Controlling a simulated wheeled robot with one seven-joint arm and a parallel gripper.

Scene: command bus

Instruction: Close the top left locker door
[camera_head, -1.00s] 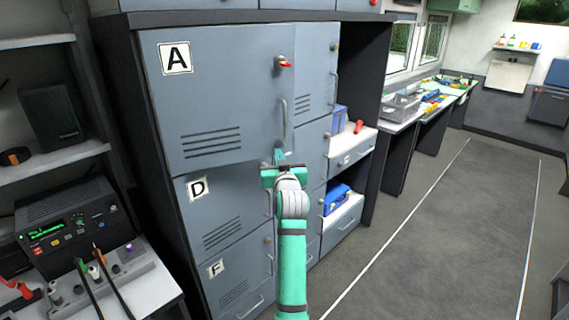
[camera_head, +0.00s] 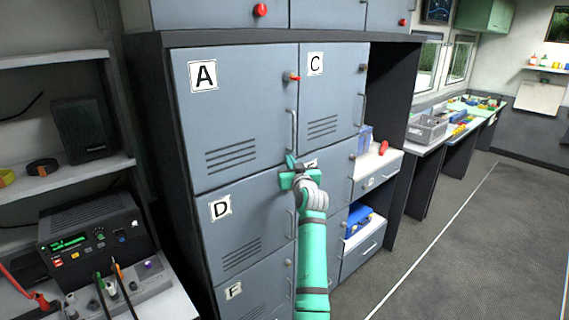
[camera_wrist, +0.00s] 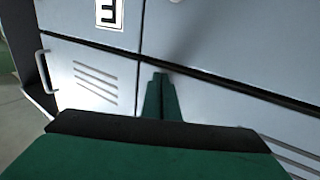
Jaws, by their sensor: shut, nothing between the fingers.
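The top left locker door is the grey one labelled A (camera_head: 245,115) in the head view, with a red knob (camera_head: 291,77) and a bar handle at its right edge. It looks flush with the door labelled C (camera_head: 332,95) beside it. My green gripper (camera_head: 289,163) is shut and empty, at the lower right corner of door A. I cannot tell whether it touches the door. In the wrist view its fingertips (camera_wrist: 161,80) point at the seams between grey doors, and one door there bears a label E (camera_wrist: 110,12).
Doors labelled D (camera_head: 250,225) and F (camera_head: 240,300) are below door A. Open shelves with a blue case (camera_head: 358,214) are at the right. A bench with electronics (camera_head: 90,240) stands at the left. The floor (camera_head: 450,250) at the right is clear.

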